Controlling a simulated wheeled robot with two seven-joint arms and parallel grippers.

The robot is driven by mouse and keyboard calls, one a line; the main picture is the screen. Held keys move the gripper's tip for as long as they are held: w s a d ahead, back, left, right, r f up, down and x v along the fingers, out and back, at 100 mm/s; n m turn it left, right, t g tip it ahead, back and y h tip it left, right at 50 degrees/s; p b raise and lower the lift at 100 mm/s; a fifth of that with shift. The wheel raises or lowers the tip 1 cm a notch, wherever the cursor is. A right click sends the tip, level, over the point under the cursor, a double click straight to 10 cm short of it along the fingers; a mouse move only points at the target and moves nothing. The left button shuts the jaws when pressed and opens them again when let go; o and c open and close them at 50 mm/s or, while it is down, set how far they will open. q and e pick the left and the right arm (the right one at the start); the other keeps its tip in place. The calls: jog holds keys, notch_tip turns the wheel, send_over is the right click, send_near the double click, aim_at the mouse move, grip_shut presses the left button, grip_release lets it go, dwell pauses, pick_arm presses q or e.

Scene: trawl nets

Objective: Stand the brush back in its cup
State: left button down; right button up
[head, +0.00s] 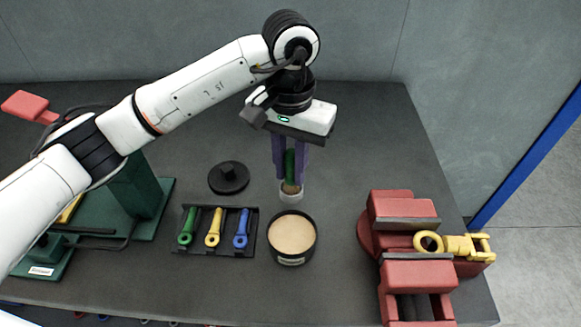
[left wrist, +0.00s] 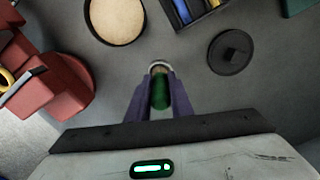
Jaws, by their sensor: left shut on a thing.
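My left gripper (head: 290,174) points straight down, its purple fingers shut on the green handle of the brush (head: 290,161). The brush is upright, with a brownish lower end at the mouth of a small pale cup (head: 291,196). The cup stands on the dark bench top. In the left wrist view the green brush (left wrist: 161,95) lies between the fingers, and the pale cup (left wrist: 159,64) shows as a ring just beyond the fingertips. How deep the brush sits in the cup is hidden. My right gripper is not in view.
A black tin of tan paste (head: 292,234) stands close in front of the cup. A black knobbed lid (head: 229,178) and a tray (head: 181,248) of coloured parts are to the left. A red vise (head: 405,285) with a yellow fitting (head: 458,246) is at the right. Bench behind the cup is clear.

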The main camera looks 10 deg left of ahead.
pick_arm(q)
jog(key=shift+f, duration=0.45)
jog(key=shift+w+f, duration=0.1)
jog(key=shift+f, duration=0.1)
jog(key=c, duration=1.6)
grip_release()
jog(key=shift+o, duration=0.2)
jog(key=shift+r, duration=0.1)
